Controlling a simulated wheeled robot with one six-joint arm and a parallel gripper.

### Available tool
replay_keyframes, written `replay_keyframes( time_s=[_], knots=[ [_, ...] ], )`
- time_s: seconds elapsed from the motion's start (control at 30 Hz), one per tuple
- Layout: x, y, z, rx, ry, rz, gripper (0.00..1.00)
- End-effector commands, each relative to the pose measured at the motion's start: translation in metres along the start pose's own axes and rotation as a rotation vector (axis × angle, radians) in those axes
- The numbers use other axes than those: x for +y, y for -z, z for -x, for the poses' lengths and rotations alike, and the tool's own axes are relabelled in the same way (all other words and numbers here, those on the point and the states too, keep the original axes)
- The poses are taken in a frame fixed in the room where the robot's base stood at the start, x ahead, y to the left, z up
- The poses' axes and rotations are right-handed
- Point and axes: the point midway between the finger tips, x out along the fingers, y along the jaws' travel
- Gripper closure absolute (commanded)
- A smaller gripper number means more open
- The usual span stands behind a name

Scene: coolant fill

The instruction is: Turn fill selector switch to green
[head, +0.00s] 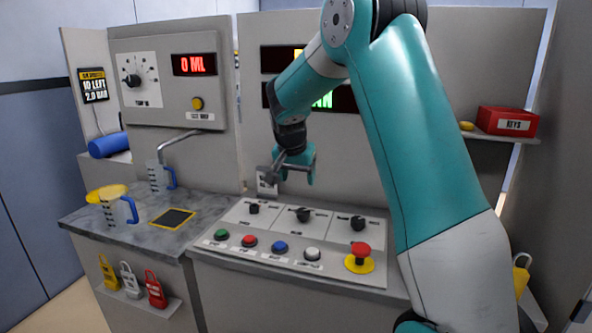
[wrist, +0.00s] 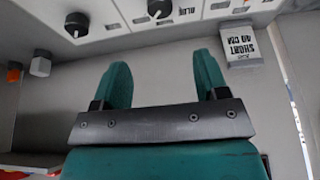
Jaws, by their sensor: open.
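The console (head: 330,262) carries three black knobs in a row: a left knob (head: 254,208), a middle knob (head: 302,215) and a right knob (head: 358,223). Their labels are too small to read in the head view, so I cannot tell which is the fill selector switch. In the wrist view, a black knob (wrist: 159,9) at the top edge has lettering beside it that looks like BLUE, partly cut off. My gripper (head: 297,170) is open and empty above the back of the console, apart from the knobs. Its two teal fingers also show in the wrist view (wrist: 165,72).
Green (head: 221,234), red (head: 249,240), blue (head: 279,247) and white (head: 312,254) buttons line the console front, with a red emergency stop (head: 359,255) at right. A small tag (head: 266,182) stands behind the console near my gripper. Jugs stand on the left counter.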

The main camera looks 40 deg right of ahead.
Motion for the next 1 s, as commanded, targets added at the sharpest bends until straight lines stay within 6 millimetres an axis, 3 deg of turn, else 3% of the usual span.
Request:
replay_keyframes(
  time_s=[0.1, 0.23, 0.87, 1.0],
  knots=[
    [-0.001, 0.000, 0.018, 0.002, 0.001, -0.001, 0.33],
    [0.000, 0.000, 0.029, 0.001, 0.000, -0.001, 0.33],
    [0.000, -0.001, 0.032, -0.001, 0.001, 0.003, 0.33],
    [-0.011, -0.028, 0.047, -0.029, 0.048, 0.112, 0.33]
  ],
)
